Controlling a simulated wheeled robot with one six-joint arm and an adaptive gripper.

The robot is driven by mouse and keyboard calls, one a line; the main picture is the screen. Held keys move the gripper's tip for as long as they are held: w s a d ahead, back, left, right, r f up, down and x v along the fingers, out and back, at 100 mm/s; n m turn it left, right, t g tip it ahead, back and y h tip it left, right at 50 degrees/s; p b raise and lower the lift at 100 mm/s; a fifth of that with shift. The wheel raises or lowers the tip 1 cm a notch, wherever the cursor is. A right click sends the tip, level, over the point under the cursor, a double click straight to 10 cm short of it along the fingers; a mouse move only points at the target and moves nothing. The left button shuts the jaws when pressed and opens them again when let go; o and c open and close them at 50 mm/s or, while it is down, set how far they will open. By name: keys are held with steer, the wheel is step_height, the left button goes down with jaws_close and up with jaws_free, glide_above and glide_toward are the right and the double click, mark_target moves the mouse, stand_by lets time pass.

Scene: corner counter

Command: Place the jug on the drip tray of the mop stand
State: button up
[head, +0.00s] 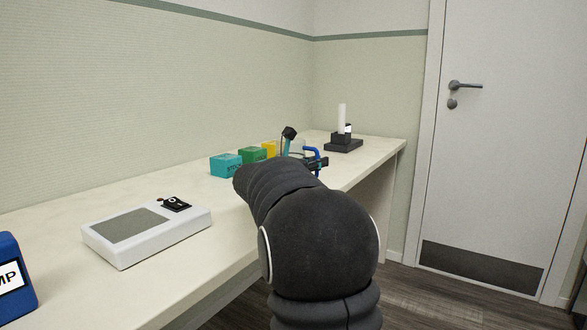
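A small blue, handle-like shape (314,153) shows just beyond my arm on the counter. It may be part of the jug, but my arm hides most of that spot. My gripper (316,164) is seen only as small dark parts beside the blue shape. Its fingers are not clear, nor whether it holds anything. A black stand (343,146) with a white upright cylinder is at the counter's far end. I cannot tell whether this is the mop stand, and no drip tray is clearly visible.
A white device with a grey panel (126,226) lies on the near counter. A blue box (12,270) is at the left edge. Teal (226,165), green (252,154) and yellow (268,148) boxes stand along the wall. A dark-headed teal item (288,134) stands beside them.

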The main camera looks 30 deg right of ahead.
jaws_close()
steer(key=shift+r, duration=0.4)
step_height(320, 180, up, 4)
steer(key=shift+s+d+p, duration=0.1)
steer(key=shift+d+p, duration=0.05)
steer(key=shift+p, duration=0.55)
steer(key=s+d+r+p, duration=0.4)
steer(key=s+d+r, duration=0.1)
steer(key=d+r, duration=0.4)
steer(key=shift+s+d+r, duration=0.15)
steer(key=shift+d, duration=0.35)
